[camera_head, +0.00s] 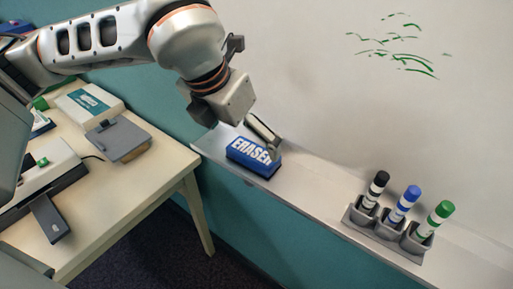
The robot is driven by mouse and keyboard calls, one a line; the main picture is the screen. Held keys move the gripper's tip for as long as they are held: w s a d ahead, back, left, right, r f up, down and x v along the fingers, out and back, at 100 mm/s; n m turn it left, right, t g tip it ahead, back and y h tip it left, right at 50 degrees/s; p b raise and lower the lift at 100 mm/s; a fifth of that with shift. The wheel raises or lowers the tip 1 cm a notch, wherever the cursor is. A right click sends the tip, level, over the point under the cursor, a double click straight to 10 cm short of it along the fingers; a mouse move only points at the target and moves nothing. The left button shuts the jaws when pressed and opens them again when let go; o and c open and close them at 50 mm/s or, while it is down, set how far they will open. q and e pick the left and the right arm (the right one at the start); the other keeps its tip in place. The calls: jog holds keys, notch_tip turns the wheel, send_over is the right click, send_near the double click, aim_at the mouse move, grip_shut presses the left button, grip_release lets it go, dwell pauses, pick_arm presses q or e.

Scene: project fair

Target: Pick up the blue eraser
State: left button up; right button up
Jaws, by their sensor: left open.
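The blue eraser (253,158), with white lettering on its side, lies on the whiteboard's ledge (310,196). My left gripper (268,146) reaches down from the upper left, with a finger at the eraser's top right end. The gripper is open. Its other finger is not clearly visible, and I cannot tell whether the visible one touches the eraser. My right gripper is not in view.
A holder (387,232) with black, blue and green markers stands further right on the ledge. The whiteboard (330,110) rises behind, with green marks. A table (130,190) at the left carries boxes and devices. The ledge between eraser and holder is clear.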

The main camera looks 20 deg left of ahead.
aim_at(252, 152)
pick_arm(q)
jog(key=shift+d+f, duration=0.15)
jog(key=shift+f, duration=0.6)
jog(key=x, duration=0.5)
jog(key=shift+w+d, duration=0.15)
jog(key=shift+w, duration=0.05)
jog(key=shift+r, duration=0.1)
jog(key=c, duration=1.1)
